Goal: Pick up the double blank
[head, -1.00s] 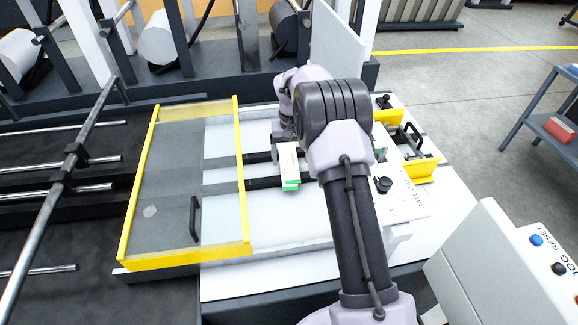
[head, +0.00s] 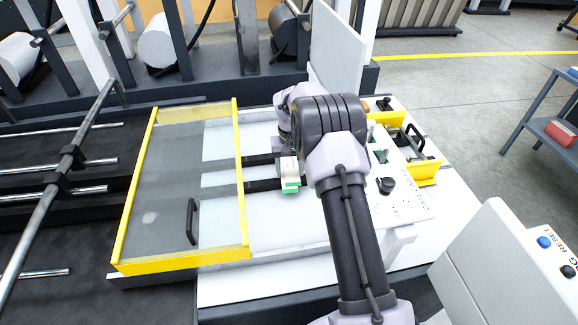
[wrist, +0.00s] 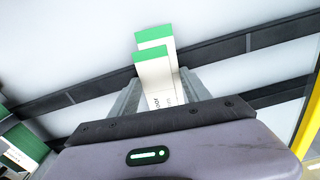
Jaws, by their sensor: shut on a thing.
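The double blank (wrist: 153,68) shows in the wrist view as two overlapping cream cards with green ends, one offset from the other. My gripper (wrist: 158,92) is shut on it, with a grey finger at each side and the green ends sticking out beyond. In the head view the double blank (head: 290,171) shows beside my arm, over the pale bed and near the dark belts. My arm hides most of the gripper there. I cannot tell how far the blank is above the bed.
A yellow-framed clear guard (head: 241,180) with a black handle (head: 192,220) stands to the left. A yellow bracket (head: 424,170) and a black knob (head: 386,186) are to the right. An upright white panel (head: 338,50) stands behind the arm. More green-and-white blanks (wrist: 24,146) show at the wrist view's lower left.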

